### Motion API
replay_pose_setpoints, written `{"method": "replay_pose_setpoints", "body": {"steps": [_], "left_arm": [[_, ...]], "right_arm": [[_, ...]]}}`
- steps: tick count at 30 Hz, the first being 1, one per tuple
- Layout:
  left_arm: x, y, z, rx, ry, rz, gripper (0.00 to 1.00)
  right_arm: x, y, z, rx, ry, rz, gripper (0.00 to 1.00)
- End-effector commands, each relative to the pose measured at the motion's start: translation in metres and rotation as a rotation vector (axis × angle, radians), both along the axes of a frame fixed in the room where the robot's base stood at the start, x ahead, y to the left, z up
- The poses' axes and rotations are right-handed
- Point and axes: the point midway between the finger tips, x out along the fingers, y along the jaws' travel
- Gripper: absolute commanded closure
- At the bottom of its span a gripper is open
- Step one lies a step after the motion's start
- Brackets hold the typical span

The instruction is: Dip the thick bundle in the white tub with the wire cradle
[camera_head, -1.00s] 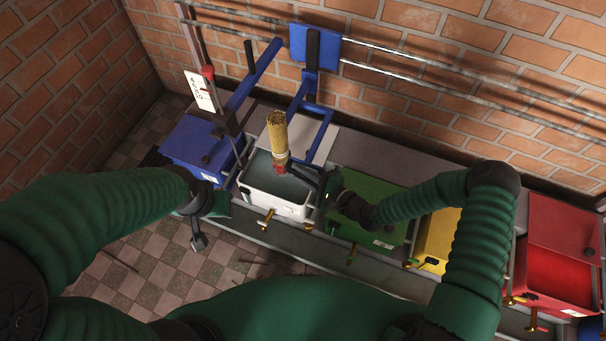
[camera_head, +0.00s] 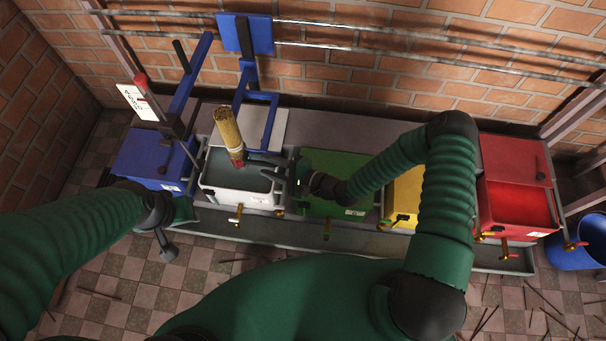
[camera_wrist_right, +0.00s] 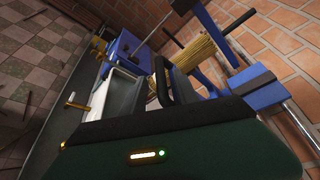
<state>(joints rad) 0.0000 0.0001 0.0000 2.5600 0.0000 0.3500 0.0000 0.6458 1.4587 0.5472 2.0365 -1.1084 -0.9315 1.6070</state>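The thick bundle (camera_head: 228,130) is tan with a red lower end and stands slightly tilted over the white tub (camera_head: 207,194), which holds grey-blue liquid. My right gripper (camera_head: 250,162) reaches in from the right with its fingers around the red end; it looks shut on it. In the right wrist view the bundle (camera_wrist_right: 196,53) rises past the dark fingers (camera_wrist_right: 166,82). I cannot tell whether its lower end touches the liquid. I cannot make out a wire cradle clearly. My left gripper (camera_head: 167,247) hangs in front of the blue tub, away from the bundle; its fingers are unclear.
A blue covered tub (camera_head: 150,152) stands left of the white one; green (camera_head: 345,170), yellow (camera_head: 402,190) and red (camera_head: 520,205) tubs stand right. Blue frames (camera_head: 246,75) rise behind the white tub, before metal rails and brick.

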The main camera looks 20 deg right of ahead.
Motion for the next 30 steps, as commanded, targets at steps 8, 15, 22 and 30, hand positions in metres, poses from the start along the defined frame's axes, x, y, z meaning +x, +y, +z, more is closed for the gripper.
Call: {"method": "replay_pose_setpoints", "body": {"steps": [8, 15, 22, 30], "left_arm": [[0.000, 0.000, 0.020, 0.000, 0.000, 0.000, 0.59], [0.000, 0.000, 0.027, 0.000, 0.000, 0.000, 0.59], [0.000, 0.000, 0.027, 0.000, 0.000, 0.000, 0.59], [0.000, 0.000, 0.027, 0.000, 0.000, 0.000, 0.59]], "right_arm": [[-0.053, -0.062, 0.020, -0.002, 0.003, -0.004, 0.64], [-0.084, -0.096, 0.028, -0.001, 0.002, -0.001, 0.64], [-0.090, -0.102, 0.029, 0.001, 0.002, 0.001, 0.64], [-0.090, -0.102, 0.029, 0.001, 0.002, 0.001, 0.64]]}}
